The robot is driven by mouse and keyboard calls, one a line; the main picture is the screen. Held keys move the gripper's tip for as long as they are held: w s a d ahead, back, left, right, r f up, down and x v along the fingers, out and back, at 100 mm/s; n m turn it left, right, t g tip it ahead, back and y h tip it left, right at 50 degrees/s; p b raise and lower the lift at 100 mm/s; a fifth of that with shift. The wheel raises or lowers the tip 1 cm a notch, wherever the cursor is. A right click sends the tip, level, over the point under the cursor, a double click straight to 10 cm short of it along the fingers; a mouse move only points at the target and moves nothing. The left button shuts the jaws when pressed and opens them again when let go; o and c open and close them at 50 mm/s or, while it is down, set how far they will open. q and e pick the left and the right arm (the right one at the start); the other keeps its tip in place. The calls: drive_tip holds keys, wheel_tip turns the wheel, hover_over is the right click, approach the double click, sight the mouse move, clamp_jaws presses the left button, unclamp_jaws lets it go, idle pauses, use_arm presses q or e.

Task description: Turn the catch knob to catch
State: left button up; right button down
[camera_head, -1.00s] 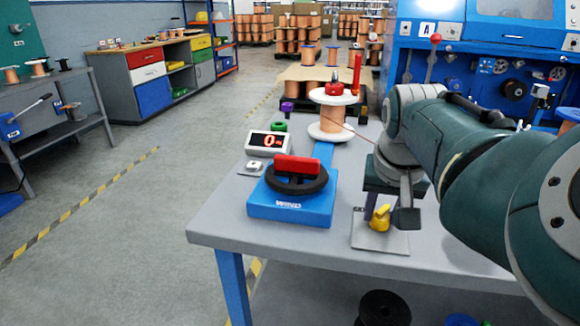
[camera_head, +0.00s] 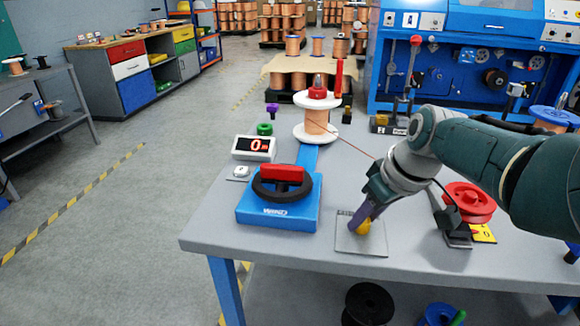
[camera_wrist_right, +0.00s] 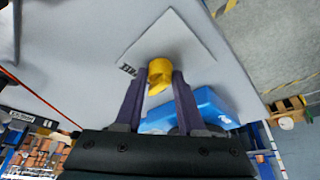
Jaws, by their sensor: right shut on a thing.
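The yellow catch knob (camera_head: 365,228) stands on a light square plate (camera_head: 375,244) near the table's front edge. My right gripper (camera_head: 361,220) reaches down to it from the upper right, tilted, and hides part of it. In the right wrist view the yellow knob (camera_wrist_right: 160,70) sits between the two dark purple fingers of the right gripper (camera_wrist_right: 159,78), which are shut on it. The plate (camera_wrist_right: 188,42) lies behind, with small dark lettering at one corner. My left gripper is not in view.
Left of the plate is a blue winder base (camera_head: 278,216) with a black wheel and red handle. A display (camera_head: 254,147) reads 0. A copper spool (camera_head: 316,120) stands behind, its wire running toward my arm. A red reel (camera_head: 470,202) is at the right.

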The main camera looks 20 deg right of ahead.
drive_tip(key=n, duration=0.1)
drive_tip(key=n+y+b, duration=0.1)
drive_tip(key=shift+d+f+n, duration=0.2)
drive_tip(key=shift+n, duration=0.2)
drive_tip(key=shift+r+n+g+y+b, duration=0.1)
drive_tip(key=shift+n+g+y+b, duration=0.4)
drive_tip(key=shift+n+b, duration=0.75)
drive_tip(key=shift+n, duration=0.25)
drive_tip(key=c, duration=0.5)
unclamp_jaws()
drive_tip(key=shift+w, duration=0.1)
drive_tip(key=shift+r, duration=0.15)
drive_tip(key=shift+p+v, duration=3.65)
drive_tip(key=shift+v, duration=1.25)
